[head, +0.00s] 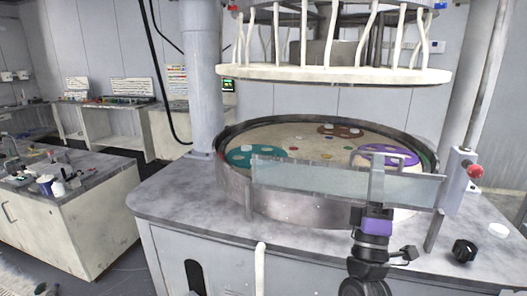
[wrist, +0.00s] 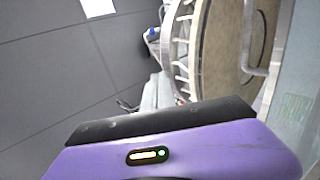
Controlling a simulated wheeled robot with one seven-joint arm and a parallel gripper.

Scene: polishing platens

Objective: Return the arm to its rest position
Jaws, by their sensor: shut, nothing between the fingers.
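My arm rises from the bottom of the head view, right of the middle, in front of the polishing machine. Its purple wrist band shows there, and my gripper (head: 377,160) points upward above it. The gripper's grey fingers look closed, with nothing visible between them. They overlap the clear guard (head: 310,178) in the picture; I cannot tell how much space lies between them. In the wrist view, the purple and black gripper body fills the bottom, and the fingertips cannot be made out.
The round platen basin (head: 235,185) holds teal (head: 240,157), brown (head: 345,130) and purple (head: 372,150) discs. A white-rimmed upper plate (head: 330,75) hangs above. A red button (head: 475,171) and black knob (head: 464,250) are at right. A cluttered bench (head: 95,170) stands left, with floor between.

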